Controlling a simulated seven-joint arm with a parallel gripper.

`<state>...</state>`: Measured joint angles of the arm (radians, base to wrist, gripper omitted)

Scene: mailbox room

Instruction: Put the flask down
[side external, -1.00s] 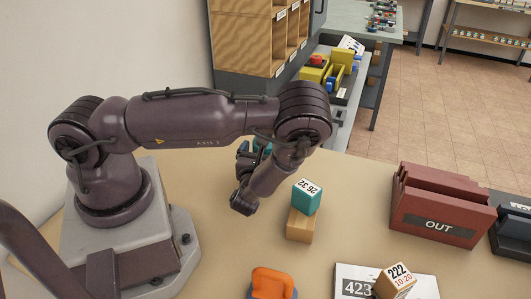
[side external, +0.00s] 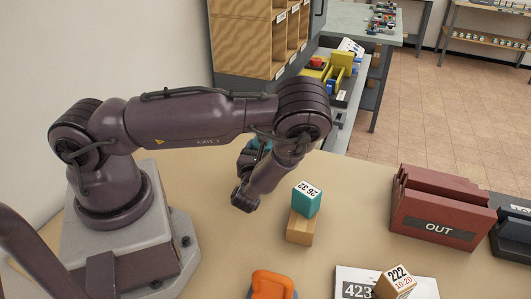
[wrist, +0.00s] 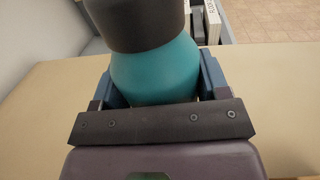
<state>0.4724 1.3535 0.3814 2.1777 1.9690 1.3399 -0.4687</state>
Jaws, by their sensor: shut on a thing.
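The flask (wrist: 155,72) is teal with a dark grey upper part and fills the middle of the wrist view. My gripper (wrist: 158,85) is shut on it, with one blue finger on each side of the teal body. In the side external view my gripper (side external: 252,158) is mostly hidden behind my wrist, and only a bit of the teal flask (side external: 263,143) shows past it. The flask's base is hidden in both views, so I cannot tell if it touches the table (side external: 350,190).
A teal block marked 26 32 (side external: 307,200) stands on a wooden block (side external: 299,229) just right of my wrist. A red OUT tray (side external: 436,221), a 222 block (side external: 395,281) on a 423 card (side external: 357,289) and an orange item (side external: 272,284) lie further off. Table at back centre is clear.

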